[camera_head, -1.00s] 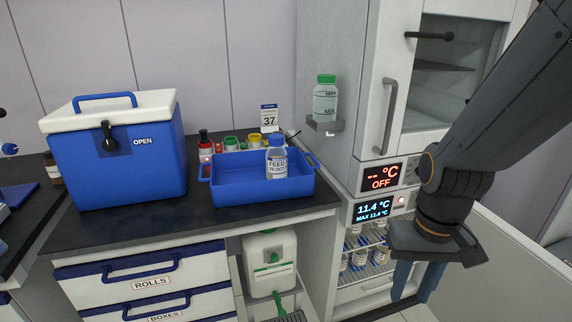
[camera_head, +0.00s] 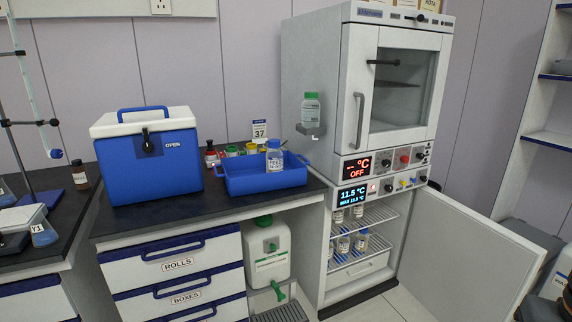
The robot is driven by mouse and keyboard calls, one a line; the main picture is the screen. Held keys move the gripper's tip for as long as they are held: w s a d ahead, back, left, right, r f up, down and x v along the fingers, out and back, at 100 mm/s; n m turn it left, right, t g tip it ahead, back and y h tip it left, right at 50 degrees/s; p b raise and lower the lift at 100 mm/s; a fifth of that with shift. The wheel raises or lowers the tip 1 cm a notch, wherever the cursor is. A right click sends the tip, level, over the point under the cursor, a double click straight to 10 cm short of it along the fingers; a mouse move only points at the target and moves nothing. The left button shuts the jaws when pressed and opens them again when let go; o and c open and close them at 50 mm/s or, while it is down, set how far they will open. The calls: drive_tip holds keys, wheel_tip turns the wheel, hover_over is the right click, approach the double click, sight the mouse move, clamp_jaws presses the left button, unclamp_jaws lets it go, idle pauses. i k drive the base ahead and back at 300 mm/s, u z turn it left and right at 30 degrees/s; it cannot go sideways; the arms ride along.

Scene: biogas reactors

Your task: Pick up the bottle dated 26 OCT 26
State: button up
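A clear bottle with a blue cap and white label (camera_head: 275,157) stands upright in the blue tray (camera_head: 262,183) on the dark bench; its label is too small to read fully now. Several similar bottles stand on the wire shelves of the open lower cabinet: one group on the lower shelf (camera_head: 344,245), others on the upper shelf (camera_head: 357,211). Their dates cannot be read. My gripper is not in view; only a dark piece with an orange ring, perhaps part of my arm, shows at the bottom right edge.
The lower cabinet door (camera_head: 470,262) stands wide open to the right. A blue and white cooler (camera_head: 148,160) stands left of the tray. A green-capped bottle (camera_head: 311,110) sits on a side bracket (camera_head: 311,130). A white canister (camera_head: 267,252) stands under the bench.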

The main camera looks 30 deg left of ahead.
sight(274, 156)
drive_tip(key=u, duration=0.6)
drive_tip(key=i, duration=0.55)
drive_tip(key=u, duration=0.75)
drive_tip(key=i, duration=0.55)
drive_tip(key=u, duration=0.1)
